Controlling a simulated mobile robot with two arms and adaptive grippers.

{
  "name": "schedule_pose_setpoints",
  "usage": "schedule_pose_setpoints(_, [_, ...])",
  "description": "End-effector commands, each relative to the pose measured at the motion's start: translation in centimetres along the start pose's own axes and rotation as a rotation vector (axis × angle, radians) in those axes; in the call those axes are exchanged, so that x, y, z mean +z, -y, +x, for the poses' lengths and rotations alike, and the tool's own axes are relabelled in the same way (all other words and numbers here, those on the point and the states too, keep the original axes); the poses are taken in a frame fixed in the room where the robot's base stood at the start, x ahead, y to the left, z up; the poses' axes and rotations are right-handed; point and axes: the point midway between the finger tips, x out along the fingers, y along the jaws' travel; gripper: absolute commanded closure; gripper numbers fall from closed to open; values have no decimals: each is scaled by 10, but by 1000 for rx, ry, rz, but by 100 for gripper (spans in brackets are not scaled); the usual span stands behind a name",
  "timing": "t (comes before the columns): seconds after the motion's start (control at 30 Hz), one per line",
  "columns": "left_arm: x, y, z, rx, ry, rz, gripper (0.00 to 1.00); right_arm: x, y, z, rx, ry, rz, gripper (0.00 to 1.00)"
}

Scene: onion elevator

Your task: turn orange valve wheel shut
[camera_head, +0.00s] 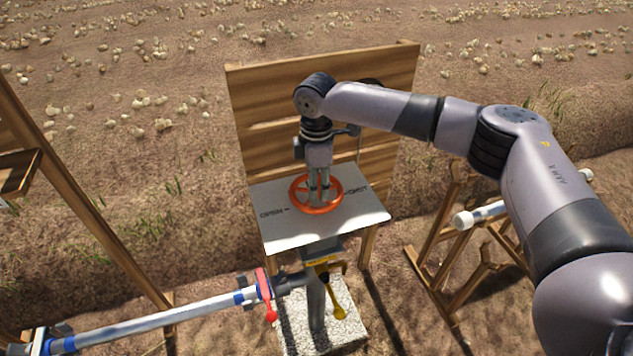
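The orange valve wheel (300,199) lies flat on a pale metal plate (284,234) lettered OPEN on the left and, partly legible, SHUT on the right. My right arm comes in from the right, and my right gripper (319,198) points straight down at the wheel's middle. Its fingers reach into or onto the wheel's centre; whether they are closed on a spoke or hub cannot be told. My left gripper is not in view.
A wooden board (255,112) stands behind the plate. Below are a pipe with a red lever (264,286), a yellow lever (334,298) and a stone block (346,312). A wooden rack (436,284) holds a white-ended pipe (464,220) at right. Wooden posts stand at left.

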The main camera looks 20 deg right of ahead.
Motion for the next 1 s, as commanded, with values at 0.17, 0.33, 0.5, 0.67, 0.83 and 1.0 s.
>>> schedule_pose_setpoints(0.17, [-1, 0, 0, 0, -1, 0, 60, 0, 0, 0, 0, 0, 0, 66])
schedule_pose_setpoints(0.33, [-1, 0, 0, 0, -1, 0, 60, 0, 0, 0, 0, 1, 0, 78])
schedule_pose_setpoints(0.5, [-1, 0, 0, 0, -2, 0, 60, 0, 0, 0, -1, 1, 0, 89])
schedule_pose_setpoints(0.67, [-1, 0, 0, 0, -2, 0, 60, 0, 0, 0, -1, 1, 0, 100])
schedule_pose_setpoints(0.83, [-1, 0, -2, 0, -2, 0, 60, 0, 0, -1, -1, 1, 4, 100])
schedule_pose_setpoints(1.0, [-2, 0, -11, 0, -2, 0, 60, 0, 0, -3, -2, 1, 39, 100])
